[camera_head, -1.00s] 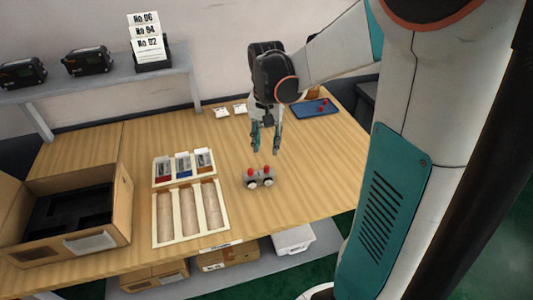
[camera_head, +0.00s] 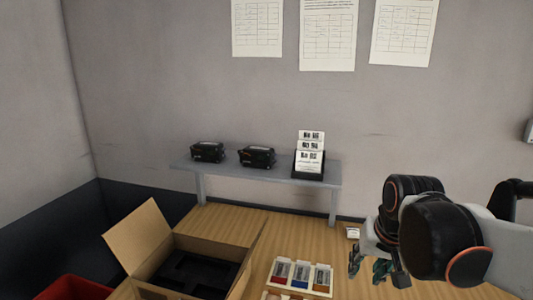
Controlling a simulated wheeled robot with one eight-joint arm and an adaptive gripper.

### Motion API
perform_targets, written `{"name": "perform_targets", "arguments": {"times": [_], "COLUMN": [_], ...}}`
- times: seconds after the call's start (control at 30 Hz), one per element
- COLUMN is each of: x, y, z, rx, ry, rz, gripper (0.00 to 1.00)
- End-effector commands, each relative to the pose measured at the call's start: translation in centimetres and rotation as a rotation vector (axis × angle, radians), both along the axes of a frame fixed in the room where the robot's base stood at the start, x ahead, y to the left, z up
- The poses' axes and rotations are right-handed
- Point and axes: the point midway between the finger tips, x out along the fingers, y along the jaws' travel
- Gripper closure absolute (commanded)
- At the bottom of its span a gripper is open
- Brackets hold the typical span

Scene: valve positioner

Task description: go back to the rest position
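My gripper (camera_head: 368,270) is at the lower right of the head view, above the right part of the wooden table (camera_head: 345,288). The grey device with red caps seen earlier is out of view now.
An open cardboard box (camera_head: 138,238) with a black insert stands on the table at left. A parts tray (camera_head: 274,282) lies right of it. Two black devices, including one (camera_head: 257,157), and a card holder (camera_head: 309,164) stand on the grey shelf (camera_head: 235,170). A red bin (camera_head: 75,289) is at lower left.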

Motion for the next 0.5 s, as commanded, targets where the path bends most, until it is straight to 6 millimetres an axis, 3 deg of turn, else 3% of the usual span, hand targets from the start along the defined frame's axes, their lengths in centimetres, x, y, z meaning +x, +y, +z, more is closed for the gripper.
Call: {"name": "perform_targets", "arguments": {"times": [0.3, 0.5], "x": [-7.0, -10.3], "y": [1.9, 2.3], "z": [-0.3, -1.5], "rx": [-0.077, -0.122], "ry": [-0.15, -0.22], "rz": [0.148, 0.214], "gripper": [0.65, 0.65]}}
